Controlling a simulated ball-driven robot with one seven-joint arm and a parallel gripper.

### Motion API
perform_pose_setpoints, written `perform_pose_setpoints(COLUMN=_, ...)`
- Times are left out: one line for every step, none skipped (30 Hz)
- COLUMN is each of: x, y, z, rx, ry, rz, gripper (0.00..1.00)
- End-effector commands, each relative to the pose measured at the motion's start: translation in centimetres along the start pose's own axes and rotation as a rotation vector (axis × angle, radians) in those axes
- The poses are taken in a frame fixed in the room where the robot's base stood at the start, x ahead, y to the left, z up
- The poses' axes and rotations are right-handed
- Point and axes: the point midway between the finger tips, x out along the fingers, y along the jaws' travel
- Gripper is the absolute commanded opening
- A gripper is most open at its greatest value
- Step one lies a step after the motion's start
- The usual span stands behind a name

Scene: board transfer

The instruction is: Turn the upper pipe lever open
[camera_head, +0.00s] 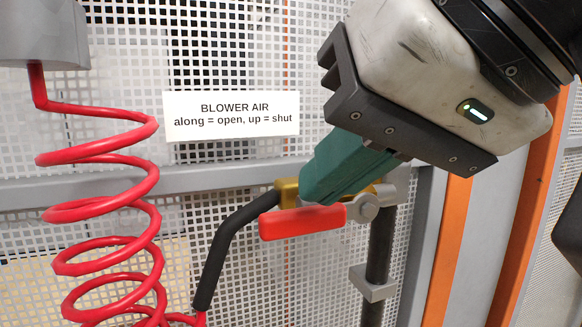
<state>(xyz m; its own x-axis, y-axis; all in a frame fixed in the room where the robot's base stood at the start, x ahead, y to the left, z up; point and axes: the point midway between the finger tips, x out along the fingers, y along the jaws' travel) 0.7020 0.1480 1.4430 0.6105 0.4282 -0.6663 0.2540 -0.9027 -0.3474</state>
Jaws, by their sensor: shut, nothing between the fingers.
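A red lever (302,222) lies near horizontal, pointing left from its grey pivot (368,207) on the brass valve (288,190). It runs alongside the valve's outlet, not upward. My gripper (322,192) comes down from the upper right with its teal fingers together and empty. The fingertips are just above the right half of the lever and hide part of the valve; I cannot tell whether they touch the lever. A white sign (231,117) reads "BLOWER AIR, along = open, up = shut". Only one lever is in view.
A dark vertical pipe (379,255) with a grey clamp (372,285) stands below the valve. A black hose (228,245) bends down from the outlet. A red coiled hose (108,210) hangs at left. Perforated white panel (235,60) lies behind; orange posts (447,250) at right.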

Motion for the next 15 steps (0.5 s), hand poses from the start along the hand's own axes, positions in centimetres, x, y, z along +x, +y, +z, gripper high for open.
perform_pose_setpoints(x=-1.1, y=-1.0, z=-0.7, rx=-0.006, ry=0.001, rz=-0.005, gripper=0.00)
perform_pose_setpoints(x=-1.5, y=-1.4, z=-0.9, rx=-0.007, ry=0.001, rz=-0.008, gripper=0.00)
perform_pose_setpoints(x=-2.1, y=-2.1, z=-1.2, rx=-0.009, ry=0.001, rz=-0.012, gripper=0.00)
perform_pose_setpoints(x=-2.6, y=-2.6, z=-1.4, rx=-0.011, ry=0.000, rz=-0.015, gripper=0.00)
perform_pose_setpoints(x=-3.1, y=-3.1, z=-1.6, rx=-0.012, ry=0.000, rz=-0.018, gripper=0.00)
perform_pose_setpoints(x=-3.5, y=-2.9, z=-1.0, rx=-0.010, ry=0.003, rz=-0.017, gripper=0.00)
perform_pose_setpoints(x=-4.1, y=-3.0, z=-0.9, rx=-0.010, ry=0.003, rz=-0.017, gripper=0.00)
perform_pose_setpoints(x=-4.8, y=-3.2, z=-0.8, rx=-0.010, ry=0.003, rz=-0.017, gripper=0.00)
perform_pose_setpoints(x=-5.7, y=-3.4, z=-0.9, rx=-0.009, ry=0.004, rz=-0.018, gripper=0.00)
perform_pose_setpoints(x=-6.3, y=-3.6, z=-0.8, rx=-0.009, ry=0.003, rz=-0.018, gripper=0.00)
perform_pose_setpoints(x=-7.0, y=-3.8, z=-0.8, rx=-0.010, ry=0.003, rz=-0.018, gripper=0.00)
perform_pose_setpoints(x=-7.7, y=-4.0, z=-0.7, rx=-0.010, ry=0.002, rz=-0.019, gripper=0.00)
perform_pose_setpoints(x=-8.3, y=-4.1, z=-0.8, rx=-0.009, ry=0.003, rz=-0.020, gripper=0.00)
perform_pose_setpoints(x=-8.8, y=-4.3, z=-0.8, rx=-0.008, ry=0.002, rz=-0.020, gripper=0.00)
perform_pose_setpoints(x=-9.5, y=-4.4, z=-0.7, rx=-0.009, ry=0.002, rz=-0.019, gripper=0.00)
